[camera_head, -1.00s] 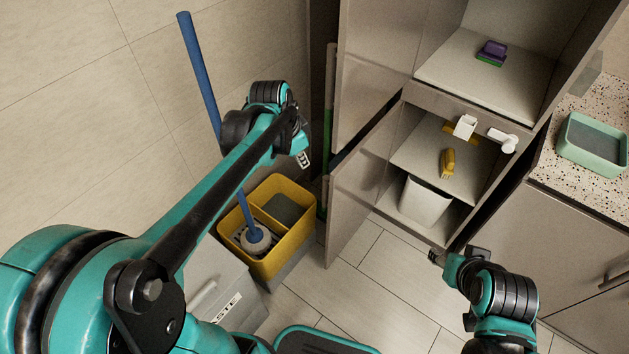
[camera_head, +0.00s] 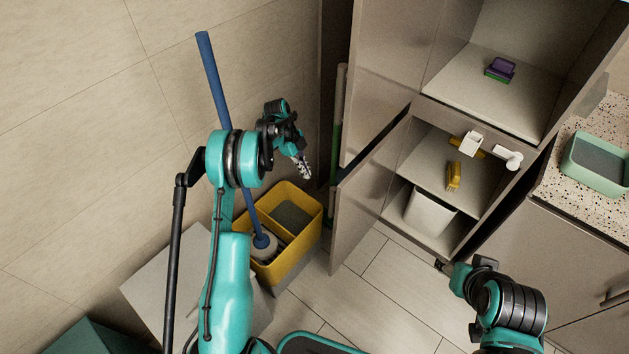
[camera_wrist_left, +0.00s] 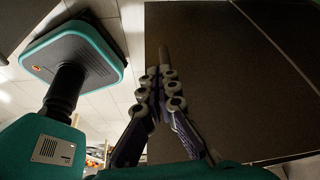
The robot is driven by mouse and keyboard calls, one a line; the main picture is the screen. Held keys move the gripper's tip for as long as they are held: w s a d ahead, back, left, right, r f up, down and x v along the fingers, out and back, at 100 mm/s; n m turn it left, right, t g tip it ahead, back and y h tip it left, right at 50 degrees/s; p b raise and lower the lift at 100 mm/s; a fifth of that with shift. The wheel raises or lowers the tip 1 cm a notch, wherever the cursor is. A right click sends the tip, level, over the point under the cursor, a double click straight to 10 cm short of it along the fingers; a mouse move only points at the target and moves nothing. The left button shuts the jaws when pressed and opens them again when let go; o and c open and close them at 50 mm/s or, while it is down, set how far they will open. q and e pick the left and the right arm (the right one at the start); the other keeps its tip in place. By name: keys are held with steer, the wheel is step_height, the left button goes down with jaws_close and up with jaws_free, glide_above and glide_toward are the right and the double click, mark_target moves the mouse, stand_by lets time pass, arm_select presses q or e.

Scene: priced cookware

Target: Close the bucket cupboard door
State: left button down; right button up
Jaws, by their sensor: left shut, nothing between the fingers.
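The cupboard door (camera_head: 369,190) stands open, swung out to the left of the lower cupboard. Inside the cupboard, a white bucket (camera_head: 429,211) stands on the bottom, under a shelf (camera_head: 436,165). My left gripper (camera_head: 305,172) is shut and empty, in the air left of the door, near its outer side.
A yellow mop bucket (camera_head: 311,238) with a blue-handled mop (camera_head: 214,80) stands below my left gripper. A yellow brush (camera_head: 453,177) lies on the shelf. A counter with a green basin (camera_head: 597,164) is at right. The floor before the cupboard is mostly clear.

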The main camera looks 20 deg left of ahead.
mark_target(344, 208)
arm_select(q)
steer(key=s+d+f+b, duration=0.1)
steer(key=d+f+b, duration=0.3)
steer(key=d+f, duration=0.3)
steer(key=shift+d+f, duration=0.15)
steer(key=shift+f, duration=0.5)
steer(key=shift+n+t, duration=0.3)
steer(key=shift+n, duration=0.5)
steer(key=s+d, duration=0.1)
steer(key=d, duration=0.2)
steer(key=s+d, duration=0.2)
steer(key=d, duration=0.1)
steer(key=s+d+b, duration=0.1)
steer(key=d, duration=0.2)
steer(key=shift+s+d, duration=0.15)
steer(key=shift+d, duration=0.05)
steer(key=shift+a, duration=0.1)
